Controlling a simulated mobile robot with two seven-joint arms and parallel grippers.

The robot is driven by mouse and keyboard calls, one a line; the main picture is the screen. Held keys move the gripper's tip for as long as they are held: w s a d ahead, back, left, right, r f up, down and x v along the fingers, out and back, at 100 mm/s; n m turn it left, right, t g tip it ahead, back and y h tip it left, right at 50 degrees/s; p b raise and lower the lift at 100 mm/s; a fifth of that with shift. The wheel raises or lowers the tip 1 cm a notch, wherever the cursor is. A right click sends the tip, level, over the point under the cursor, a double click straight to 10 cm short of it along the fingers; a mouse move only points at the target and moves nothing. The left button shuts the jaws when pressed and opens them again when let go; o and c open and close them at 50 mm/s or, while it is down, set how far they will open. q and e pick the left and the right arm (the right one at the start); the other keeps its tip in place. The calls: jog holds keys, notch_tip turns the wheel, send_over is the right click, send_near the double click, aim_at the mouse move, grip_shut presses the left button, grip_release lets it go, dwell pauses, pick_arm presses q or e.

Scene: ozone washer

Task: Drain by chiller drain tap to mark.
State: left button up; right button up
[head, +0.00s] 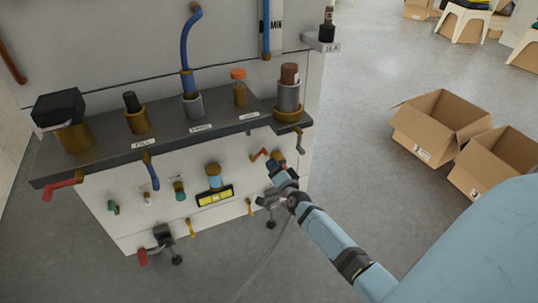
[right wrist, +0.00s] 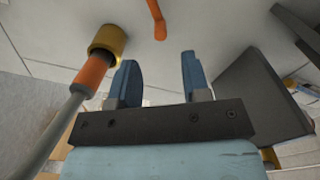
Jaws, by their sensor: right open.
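My right gripper (head: 275,170) is open at the right part of the white front panel, close to a small orange-red lever (head: 259,154). In the right wrist view my two blue fingers (right wrist: 157,70) are apart with nothing between them. An orange handle (right wrist: 157,20) hangs from the panel beyond the gap. A brass fitting (right wrist: 107,42) with an orange collar and grey rod stands left of the fingers. I cannot tell which tap is the chiller drain tap. A "MIN" label (head: 276,25) is beside a blue tube (head: 266,40) at the top. My left gripper is not in view.
A dark shelf (head: 170,139) with brass fittings juts out above the panel. A red lever (head: 62,186) and a blue lever (head: 151,172) hang further left. Open cardboard boxes (head: 440,125) stand on the floor at right. Clear grey floor lies between them and the machine.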

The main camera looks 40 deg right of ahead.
pick_arm(q)
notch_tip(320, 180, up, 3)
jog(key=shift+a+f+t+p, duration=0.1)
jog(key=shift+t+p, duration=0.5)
jog(key=shift+p, duration=0.1)
pick_arm(e)
jog(key=v, duration=0.6)
jog(key=shift+s, duration=0.2)
